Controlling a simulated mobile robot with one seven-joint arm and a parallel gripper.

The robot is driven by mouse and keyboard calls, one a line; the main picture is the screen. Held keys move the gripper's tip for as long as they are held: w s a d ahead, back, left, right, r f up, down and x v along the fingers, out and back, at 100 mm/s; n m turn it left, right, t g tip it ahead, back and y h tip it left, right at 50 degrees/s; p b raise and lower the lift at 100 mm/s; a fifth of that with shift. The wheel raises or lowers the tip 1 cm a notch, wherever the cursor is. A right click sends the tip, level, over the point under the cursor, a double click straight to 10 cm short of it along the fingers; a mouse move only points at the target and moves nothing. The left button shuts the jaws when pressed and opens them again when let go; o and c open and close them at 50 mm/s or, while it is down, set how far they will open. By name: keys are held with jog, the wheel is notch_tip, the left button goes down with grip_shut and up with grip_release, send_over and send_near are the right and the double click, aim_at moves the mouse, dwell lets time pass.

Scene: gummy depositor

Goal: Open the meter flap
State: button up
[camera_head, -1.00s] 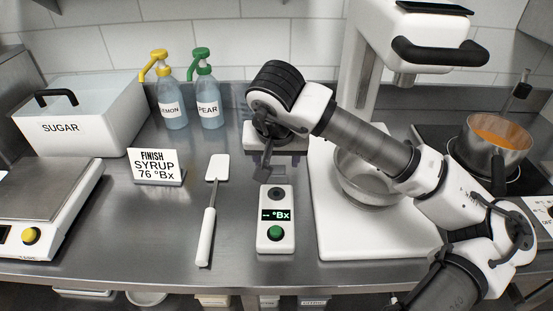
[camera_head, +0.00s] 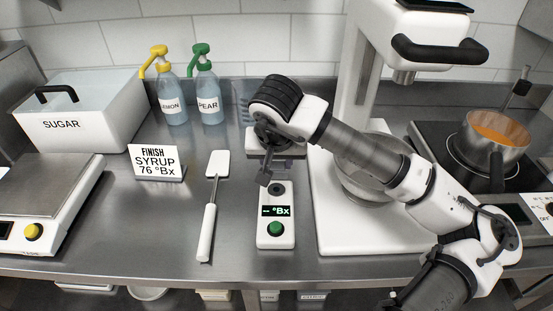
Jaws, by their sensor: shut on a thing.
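The meter (camera_head: 276,228) is a white upright-looking box on the steel counter, with a lit display (camera_head: 276,211) reading "-- °Bx" and a green button (camera_head: 276,229). A dark round well (camera_head: 276,189) shows at its top end. My gripper (camera_head: 265,179) points down at the far left edge of the meter's top. Its dark fingers are close together, shut on what seems to be the meter flap. The flap is too small and too hidden by the fingers to tell how far it is raised.
A white spatula (camera_head: 208,226) lies left of the meter. A sign (camera_head: 156,162) and lemon (camera_head: 172,103) and pear (camera_head: 209,103) bottles stand behind. A white mixer (camera_head: 350,225) with a steel bowl is close on the right, beneath my arm. A pot (camera_head: 497,150) sits on the hob.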

jog(key=w+g, duration=0.2)
jog(key=g, duration=0.1)
jog(key=shift+r, duration=0.1)
jog(key=shift+w+g, duration=0.55)
jog(key=shift+g, duration=0.25)
jog(key=o, duration=1)
